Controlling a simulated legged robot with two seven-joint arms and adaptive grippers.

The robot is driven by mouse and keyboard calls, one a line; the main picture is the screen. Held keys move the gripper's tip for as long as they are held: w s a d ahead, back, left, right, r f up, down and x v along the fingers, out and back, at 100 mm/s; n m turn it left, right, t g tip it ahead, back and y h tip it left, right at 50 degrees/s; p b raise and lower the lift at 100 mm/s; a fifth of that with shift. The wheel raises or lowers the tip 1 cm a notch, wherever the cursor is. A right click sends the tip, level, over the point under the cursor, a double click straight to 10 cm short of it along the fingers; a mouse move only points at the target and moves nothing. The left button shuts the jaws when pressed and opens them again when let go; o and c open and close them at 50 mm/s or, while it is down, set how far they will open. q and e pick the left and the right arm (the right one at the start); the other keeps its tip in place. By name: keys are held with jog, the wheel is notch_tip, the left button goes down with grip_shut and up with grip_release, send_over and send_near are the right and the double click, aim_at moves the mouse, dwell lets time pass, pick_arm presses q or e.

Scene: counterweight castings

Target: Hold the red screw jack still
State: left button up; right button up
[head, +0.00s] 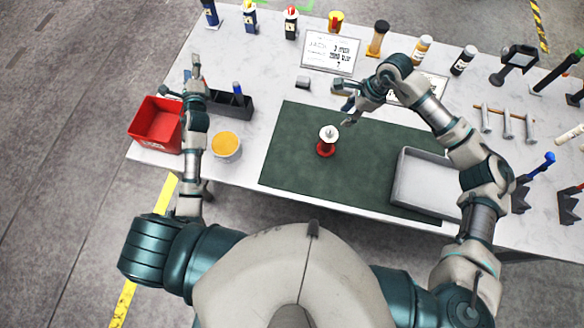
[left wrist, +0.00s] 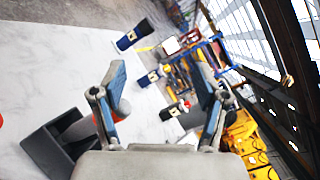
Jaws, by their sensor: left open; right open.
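The red screw jack (head: 326,142) stands upright on the dark green mat (head: 290,165) in the head view, with a pale metal top. My right gripper (head: 345,108) is open and empty above the mat's far edge, a little right of and beyond the jack, apart from it. My left gripper (head: 190,75) is open over the left part of the table, well left of the jack. In the left wrist view the left gripper's fingers (left wrist: 160,105) are spread with nothing between them. The jack does not show in that view.
A red bin (head: 140,125), a yellow-filled tub (head: 226,146) and a black holder (head: 235,105) stand at left; the holder is also in the left wrist view (left wrist: 45,150). A grey tray (head: 405,185) lies right of the jack. Several bottles and tools line the back.

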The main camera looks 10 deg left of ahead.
pick_arm(q)
jog(key=d+m+h, duration=0.2)
jog(key=d+m, duration=0.2)
jog(key=d, duration=0.8)
jog(key=m+g+h, duration=0.3)
jog(key=m+h, duration=0.6)
jog(key=m, duration=0.5)
send_near(326, 146)
jog(key=x, duration=1.2)
jog(key=shift+a, duration=0.1)
